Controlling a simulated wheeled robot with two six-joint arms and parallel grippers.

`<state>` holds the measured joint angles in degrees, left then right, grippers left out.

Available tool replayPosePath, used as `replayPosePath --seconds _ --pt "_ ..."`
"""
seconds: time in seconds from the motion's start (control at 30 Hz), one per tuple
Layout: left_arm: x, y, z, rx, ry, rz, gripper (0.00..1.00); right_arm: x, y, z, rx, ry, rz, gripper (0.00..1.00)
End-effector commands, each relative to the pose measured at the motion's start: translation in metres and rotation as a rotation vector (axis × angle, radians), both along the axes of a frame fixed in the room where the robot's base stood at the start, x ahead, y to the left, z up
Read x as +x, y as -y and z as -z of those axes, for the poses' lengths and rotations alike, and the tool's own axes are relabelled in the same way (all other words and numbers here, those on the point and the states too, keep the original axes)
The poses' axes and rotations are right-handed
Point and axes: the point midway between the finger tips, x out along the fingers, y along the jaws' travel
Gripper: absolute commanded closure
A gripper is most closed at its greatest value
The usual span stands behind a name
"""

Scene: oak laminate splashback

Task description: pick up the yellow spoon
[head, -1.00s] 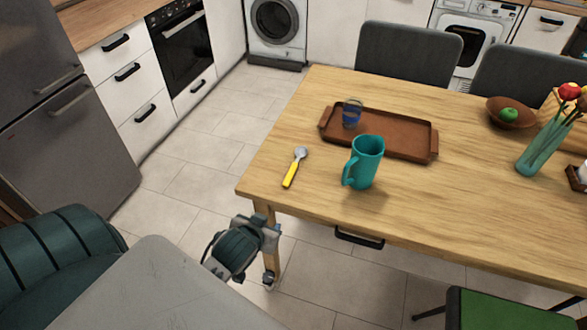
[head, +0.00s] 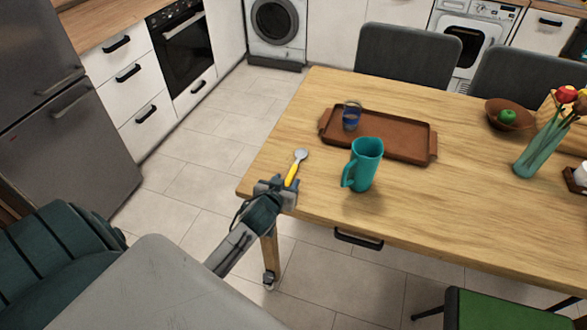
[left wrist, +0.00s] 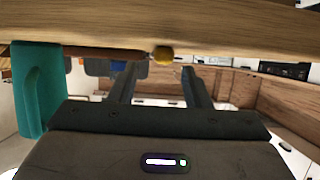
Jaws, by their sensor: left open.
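The yellow spoon (head: 293,171) lies on the wooden table (head: 440,215) near its left front corner, its grey bowl pointing away and its yellow handle toward the front edge. My left gripper (head: 281,186) is at that corner, open, by the handle's near end and partly covering it in the head view. In the left wrist view, a rounded yellow end of the spoon (left wrist: 163,55) shows between the two open fingers (left wrist: 160,72); the rest of the spoon is hard to make out. I cannot tell whether the fingers touch it. My right gripper is out of view.
A teal jug (head: 365,165) stands right of the spoon; it also shows at the left of the left wrist view (left wrist: 38,90). A bowl (head: 497,108) and vase (head: 537,150) stand farther right.

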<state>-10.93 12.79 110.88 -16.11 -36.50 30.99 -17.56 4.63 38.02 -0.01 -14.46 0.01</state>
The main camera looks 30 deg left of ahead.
Motion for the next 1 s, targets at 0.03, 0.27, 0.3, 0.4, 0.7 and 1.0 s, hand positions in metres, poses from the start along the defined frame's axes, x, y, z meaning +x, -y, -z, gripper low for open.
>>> replayPosePath --seconds 0.03,0.27,0.3,0.4,0.7,1.0 --pt "0.008 -0.003 -0.001 0.000 0.000 -0.001 0.56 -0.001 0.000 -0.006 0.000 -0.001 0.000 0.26" --pt "0.031 -0.009 0.010 0.000 0.000 0.001 0.56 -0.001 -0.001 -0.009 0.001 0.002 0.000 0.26" --pt "0.032 -0.009 0.011 0.000 0.000 0.001 0.56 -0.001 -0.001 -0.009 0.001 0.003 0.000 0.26" --pt "0.033 -0.010 0.012 -0.001 -0.001 0.001 0.56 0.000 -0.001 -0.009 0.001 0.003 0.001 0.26" --pt "0.032 -0.010 0.012 -0.001 -0.001 0.001 0.90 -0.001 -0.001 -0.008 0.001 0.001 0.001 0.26" --pt "0.032 -0.010 0.012 -0.001 -0.001 0.001 1.00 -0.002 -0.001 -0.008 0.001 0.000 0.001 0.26"
